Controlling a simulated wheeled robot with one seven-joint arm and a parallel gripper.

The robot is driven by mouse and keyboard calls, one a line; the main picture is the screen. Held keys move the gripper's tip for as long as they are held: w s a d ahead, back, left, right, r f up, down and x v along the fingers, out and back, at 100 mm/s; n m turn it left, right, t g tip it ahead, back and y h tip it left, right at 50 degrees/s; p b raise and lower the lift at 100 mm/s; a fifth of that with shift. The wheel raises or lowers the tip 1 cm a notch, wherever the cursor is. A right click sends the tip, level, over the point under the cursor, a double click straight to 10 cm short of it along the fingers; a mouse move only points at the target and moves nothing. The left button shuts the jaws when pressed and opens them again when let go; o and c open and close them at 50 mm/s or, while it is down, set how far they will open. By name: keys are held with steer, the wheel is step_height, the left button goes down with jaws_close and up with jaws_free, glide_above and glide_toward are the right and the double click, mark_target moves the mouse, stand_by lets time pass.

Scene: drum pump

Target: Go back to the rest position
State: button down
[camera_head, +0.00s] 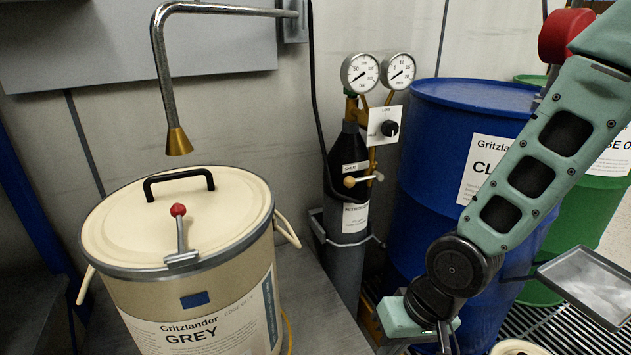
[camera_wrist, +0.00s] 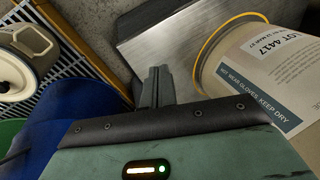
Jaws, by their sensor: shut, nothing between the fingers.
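My gripper shows in the wrist view (camera_wrist: 155,87), its two dark fingers together and empty. It points down over the floor and the edge of a metal plate, beside the cream drum. In the head view my green arm comes down from the upper right in front of the blue drum.
A cream drum (camera_head: 215,240) labelled GREY stands lidded at left under a brass nozzle (camera_head: 178,142). A dark gas cylinder (camera_head: 347,240) with two gauges stands mid-view. A blue drum (camera_head: 425,150) and a green drum (camera_head: 590,215) stand right, near a metal tray (camera_head: 590,283).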

steer(key=s+d+r+n+h, duration=0.25)
steer(key=s+r+n, duration=0.25)
steer(key=s+r, duration=0.6)
step_height(320, 180, up, 28)
steer(key=p, duration=2.6)
steer(key=shift+w+f+g, duration=0.15)
steer(key=shift+w+g, duration=0.15)
steer(key=shift+w, duration=0.1)
